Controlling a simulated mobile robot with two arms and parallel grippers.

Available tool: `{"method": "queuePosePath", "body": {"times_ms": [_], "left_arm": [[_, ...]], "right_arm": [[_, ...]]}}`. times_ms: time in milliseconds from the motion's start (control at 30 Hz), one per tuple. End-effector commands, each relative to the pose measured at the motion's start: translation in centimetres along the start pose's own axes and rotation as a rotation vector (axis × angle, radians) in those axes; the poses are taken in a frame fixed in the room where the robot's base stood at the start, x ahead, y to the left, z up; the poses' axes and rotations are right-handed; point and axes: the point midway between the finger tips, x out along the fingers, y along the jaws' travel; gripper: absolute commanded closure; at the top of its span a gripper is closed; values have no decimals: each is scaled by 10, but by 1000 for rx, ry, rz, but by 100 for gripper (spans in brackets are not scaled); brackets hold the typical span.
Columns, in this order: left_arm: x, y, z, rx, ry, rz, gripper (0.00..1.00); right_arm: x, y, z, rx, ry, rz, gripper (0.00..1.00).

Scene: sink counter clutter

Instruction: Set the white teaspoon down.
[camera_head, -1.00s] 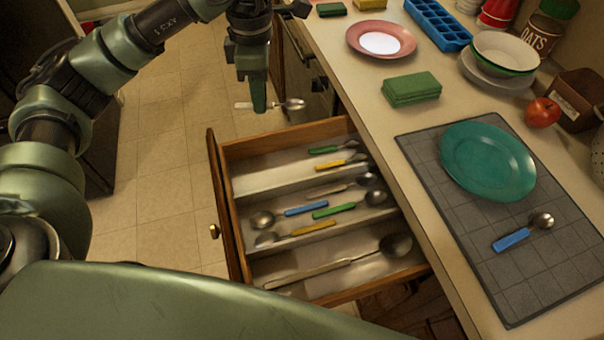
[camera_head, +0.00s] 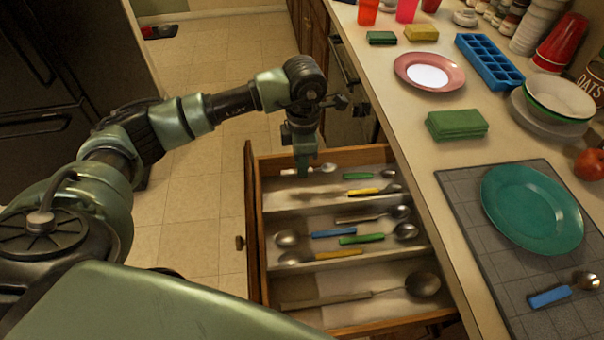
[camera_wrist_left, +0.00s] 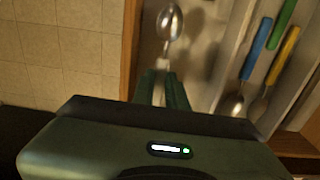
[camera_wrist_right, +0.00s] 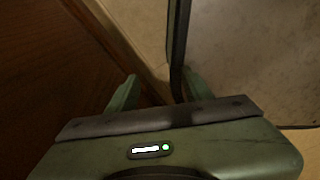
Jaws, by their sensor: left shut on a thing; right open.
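The white teaspoon (camera_head: 327,167) has a shiny metal bowl and a pale handle. My left gripper (camera_head: 303,173) is shut on its handle, pointing down over the far left part of the open wooden drawer (camera_head: 251,225). The bowl points right, toward the counter. In the left wrist view, the handle runs between the fingers (camera_wrist_left: 163,88) and the bowl (camera_wrist_left: 170,24) shows beyond them. I cannot tell whether the spoon touches the drawer floor. My right gripper (camera_wrist_right: 160,92) shows only in its wrist view, open and empty.
The far compartment also holds a green-handled spoon (camera_head: 362,176) and a yellow-handled spoon (camera_head: 375,190). Several spoons lie in the middle compartment, and a large spoon (camera_head: 421,285) in the near one.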

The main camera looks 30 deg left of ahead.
Motion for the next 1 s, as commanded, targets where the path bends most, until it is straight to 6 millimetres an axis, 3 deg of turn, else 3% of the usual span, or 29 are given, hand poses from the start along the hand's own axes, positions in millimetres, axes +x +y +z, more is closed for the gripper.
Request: {"method": "queuePosePath", "body": {"times_ms": [367,733,767,800,833,1000], "left_arm": [[43,0,0,0,2,-1,100],[49,0,1,1,0,1,100],[48,0,1,1,0,1,81],[47,0,1,1,0,1,70],[47,0,1,1,0,1,65],[47,0,1,1,0,1,65]], "right_arm": [[-3,-3,-1,2,0,-4,50],[2,-3,0,2,0,-4,50],[1,-3,0,2,0,-4,50],[0,-3,0,2,0,-4,50],[0,-3,0,2,0,-4,50],[0,-3,0,1,-1,-4,50]]}}
